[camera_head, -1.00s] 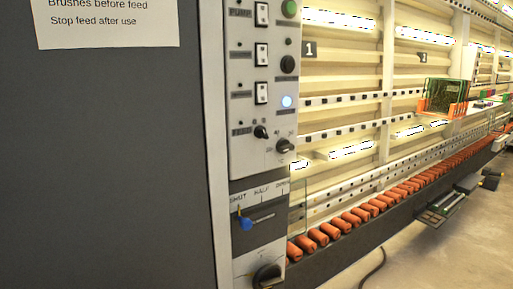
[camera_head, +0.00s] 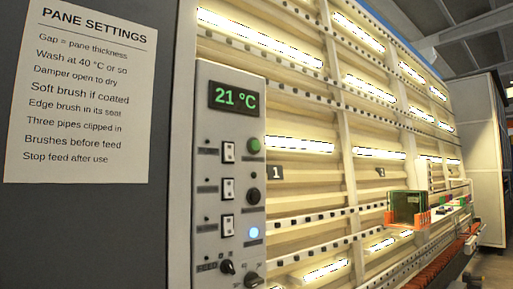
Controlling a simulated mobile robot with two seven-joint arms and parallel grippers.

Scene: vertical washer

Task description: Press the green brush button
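The green button (camera_head: 253,145) is a round button near the top of the pale control panel (camera_head: 207,100), just below the display. A white rocker switch (camera_head: 228,152) sits to its left, with a small label under the dark dot beside it; the label is too small to read. Below the green button are a black round button (camera_head: 252,195) and a lit blue-white button (camera_head: 253,233). Neither of my grippers shows in the head view.
The display (camera_head: 235,98) reads 21 °C. A "Pane settings" sheet (camera_head: 80,95) hangs on the dark wall at left. Knobs (camera_head: 227,267) sit low on the panel. The lit washer frame runs right, with a glass pane in an orange holder (camera_head: 421,218). Floor shows at far right.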

